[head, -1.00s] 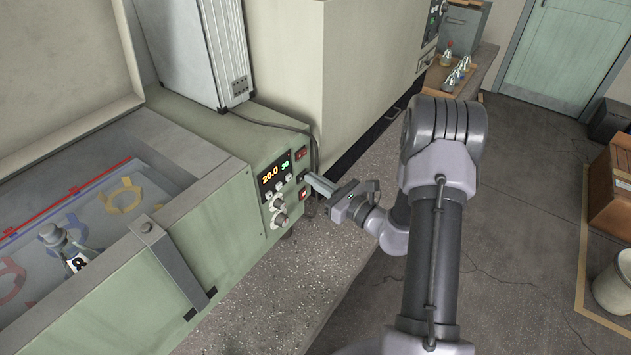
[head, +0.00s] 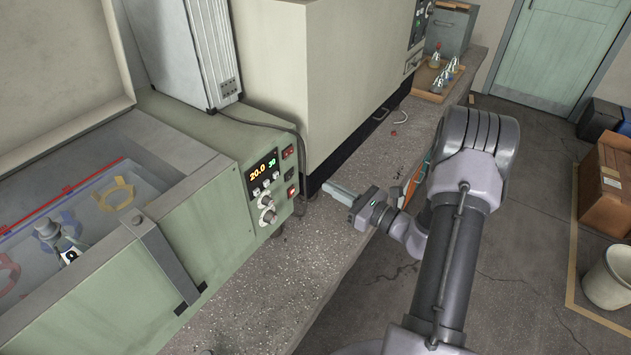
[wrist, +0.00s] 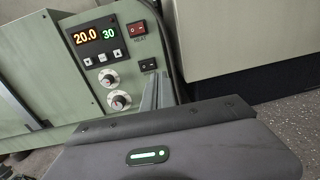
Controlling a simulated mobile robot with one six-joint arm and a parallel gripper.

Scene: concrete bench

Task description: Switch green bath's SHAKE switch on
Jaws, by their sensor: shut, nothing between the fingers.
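The green bath (head: 200,235) stands at the left in the head view, with its control panel on the right end. Its display (head: 262,172) reads 20.0 and 30; it also shows in the wrist view (wrist: 95,36). The red HEAT switch (wrist: 137,28) is at the upper right of the panel. A black switch (wrist: 148,64) sits below it, its label unreadable. A lower red switch (head: 292,190) looks lit in the head view; my fingers hide that place in the wrist view. My gripper (head: 328,188) is shut and empty, just right of the panel and apart from it.
Two knobs (head: 267,208) are under the display. A cable (head: 270,126) runs down beside the panel. A large beige cabinet (head: 330,70) stands behind my gripper. A tray of flasks (head: 437,82) is farther back. The speckled bench front (head: 265,290) is clear.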

